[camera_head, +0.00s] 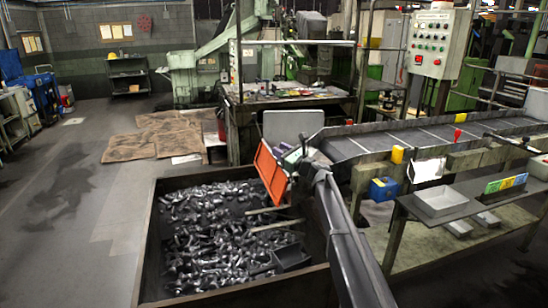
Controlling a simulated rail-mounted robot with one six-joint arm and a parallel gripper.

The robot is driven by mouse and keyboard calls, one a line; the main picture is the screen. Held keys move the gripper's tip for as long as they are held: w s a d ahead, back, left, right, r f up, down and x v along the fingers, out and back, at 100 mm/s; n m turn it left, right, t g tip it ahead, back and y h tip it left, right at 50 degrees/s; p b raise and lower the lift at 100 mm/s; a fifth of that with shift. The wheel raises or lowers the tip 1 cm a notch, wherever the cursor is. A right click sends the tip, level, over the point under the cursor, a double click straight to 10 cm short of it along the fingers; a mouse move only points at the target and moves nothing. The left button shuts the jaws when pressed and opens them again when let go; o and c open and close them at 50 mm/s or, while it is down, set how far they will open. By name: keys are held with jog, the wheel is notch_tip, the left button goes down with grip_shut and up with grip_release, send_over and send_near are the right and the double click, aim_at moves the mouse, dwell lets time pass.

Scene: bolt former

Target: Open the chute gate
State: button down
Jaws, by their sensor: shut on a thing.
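The chute gate (270,172) is an orange plate, standing tilted over the right part of a large dark bin of metal bolts. It is at the end of the grey conveyor chute (405,137). My dark grey arm reaches up from the bottom right. My gripper (303,151) is small and dark at the gate's right side and is shut on the gate. The exact grip point and any handle are hidden by the gripper and the arm.
The bolt bin (150,245) fills the lower middle. A side table (462,203) with a grey tray (441,201) stands right of my arm. A blue box (383,189) is under the conveyor. A control panel (431,43) stands behind.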

jog(key=shift+w+d+f+m+t+h+b, duration=0.15)
jog(key=shift+w+d+m+t+h+b, duration=0.2)
jog(key=shift+w+d+m+t+b, duration=1.05)
jog(key=shift+s+d+f+m+t+h+b, duration=0.2)
jog(key=shift+d+m+t+b, duration=0.45)
jog(key=shift+d+m, duration=1.7)
jog(key=shift+w+d+f+m+t+h+b, duration=0.15)
jog(key=shift+w+d+m+t+h+b, duration=0.3)
jog(key=shift+w+d+m+t+b, duration=1.25)
jog(key=shift+s+a+m+g+p, duration=0.25)
jog(key=shift+s+m+g+p, duration=0.2)
jog(key=shift+s+m+p, duration=0.35)
jog(key=c, duration=0.9)
grip_release()
jog(key=b+v, duration=0.4)
jog(key=v, duration=0.6)
jog(key=shift+s+d+f+b, duration=0.15)
jog(key=shift+s+d+b, duration=0.1)
jog(key=shift+b, duration=0.15)
